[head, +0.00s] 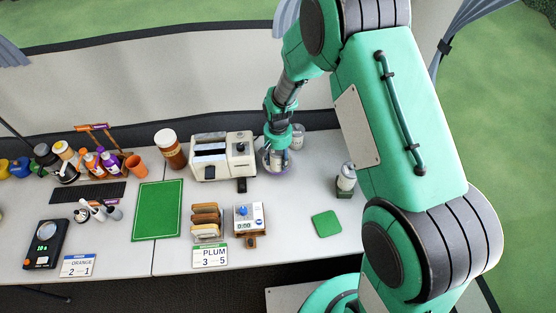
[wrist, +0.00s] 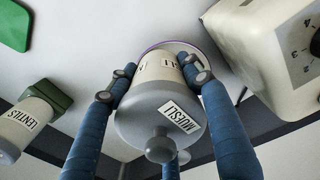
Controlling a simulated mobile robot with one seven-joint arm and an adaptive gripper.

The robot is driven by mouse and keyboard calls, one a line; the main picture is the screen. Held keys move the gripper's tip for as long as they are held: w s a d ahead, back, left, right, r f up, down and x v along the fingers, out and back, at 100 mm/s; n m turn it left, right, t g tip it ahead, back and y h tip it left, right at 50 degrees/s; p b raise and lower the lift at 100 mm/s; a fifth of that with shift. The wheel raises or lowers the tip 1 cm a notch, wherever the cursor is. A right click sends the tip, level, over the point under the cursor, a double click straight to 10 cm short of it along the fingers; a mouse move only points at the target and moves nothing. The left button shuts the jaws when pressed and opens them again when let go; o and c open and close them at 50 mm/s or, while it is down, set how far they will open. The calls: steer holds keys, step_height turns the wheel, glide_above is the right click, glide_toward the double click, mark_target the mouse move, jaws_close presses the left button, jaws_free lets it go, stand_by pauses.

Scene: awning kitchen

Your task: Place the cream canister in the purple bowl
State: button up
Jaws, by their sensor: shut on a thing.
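My gripper (wrist: 160,70) is shut on a cream canister (wrist: 150,100) with a grey knobbed lid and MUESLI labels. Blue fingers press on its sides in the wrist view. The purple bowl (wrist: 207,50) shows as a pale round shape with a purple rim behind the canister, which hides most of it. In the head view my gripper (head: 277,143) points down over the purple bowl (head: 266,163), beside the toaster. The canister (head: 280,157) appears within the bowl's outline there. I cannot tell whether its base touches the bowl.
A cream toaster (head: 221,158) stands close on the left of the bowl. A LENTILS canister (head: 346,178) on a green block stands to the right.

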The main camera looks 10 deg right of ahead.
steer(key=shift+f, duration=0.4)
steer(key=o, duration=1.2)
steer(key=shift+o, duration=0.2)
step_height(320, 180, up, 13)
steer(key=shift+f+p, duration=0.1)
steer(key=shift+p, duration=0.8)
